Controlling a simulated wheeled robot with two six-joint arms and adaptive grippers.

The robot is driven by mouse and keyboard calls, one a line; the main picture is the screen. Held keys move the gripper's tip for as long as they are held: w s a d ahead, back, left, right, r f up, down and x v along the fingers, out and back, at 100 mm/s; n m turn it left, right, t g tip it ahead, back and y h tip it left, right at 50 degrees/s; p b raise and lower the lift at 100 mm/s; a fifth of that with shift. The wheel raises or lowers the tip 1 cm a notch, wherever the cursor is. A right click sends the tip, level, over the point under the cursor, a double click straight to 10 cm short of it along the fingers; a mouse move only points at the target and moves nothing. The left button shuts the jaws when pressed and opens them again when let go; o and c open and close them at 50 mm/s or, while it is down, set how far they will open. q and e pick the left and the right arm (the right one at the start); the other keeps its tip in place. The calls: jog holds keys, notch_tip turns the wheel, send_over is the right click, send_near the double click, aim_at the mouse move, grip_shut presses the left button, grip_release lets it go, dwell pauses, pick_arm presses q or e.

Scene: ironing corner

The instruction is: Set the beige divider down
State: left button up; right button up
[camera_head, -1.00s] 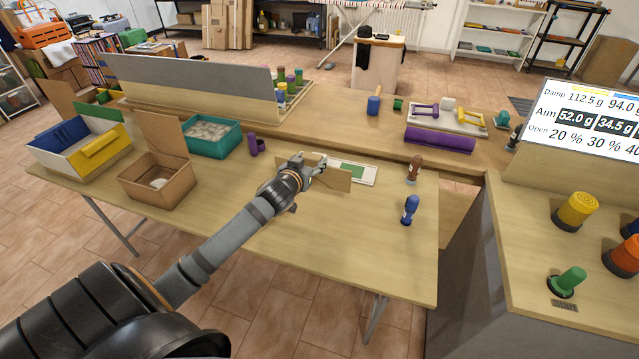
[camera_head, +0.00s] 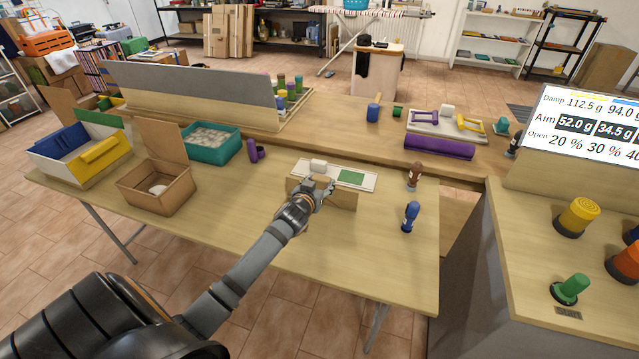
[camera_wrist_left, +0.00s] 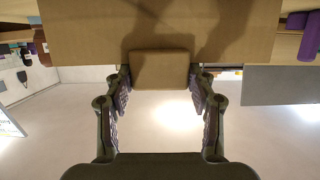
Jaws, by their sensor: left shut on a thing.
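My left gripper (camera_head: 322,187) is shut on the beige divider (camera_head: 344,196), a thin upright panel over the front table. The divider sticks out on both sides of the fingers, and the gripper hides its middle. In the left wrist view the two fingers (camera_wrist_left: 160,95) close on the divider's small tab (camera_wrist_left: 160,68), and the wide panel (camera_wrist_left: 90,30) fills the top of the picture. I cannot tell whether the divider's lower edge touches the table. My right gripper is not in view.
Behind the divider lies a white board (camera_head: 369,180) with a green patch and a white block (camera_head: 318,165). A blue-handled tool (camera_head: 410,215) and a brown one (camera_head: 414,174) stand to the right. A cardboard box (camera_head: 160,200) stands left. The table front (camera_head: 340,255) is clear.

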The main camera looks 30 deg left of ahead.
pick_arm(q)
jog(key=o, duration=1.2)
jog(key=shift+c, duration=0.2)
jog(key=shift+r, duration=0.1)
jog(key=v, duration=1.2)
jog(key=shift+p, duration=0.4)
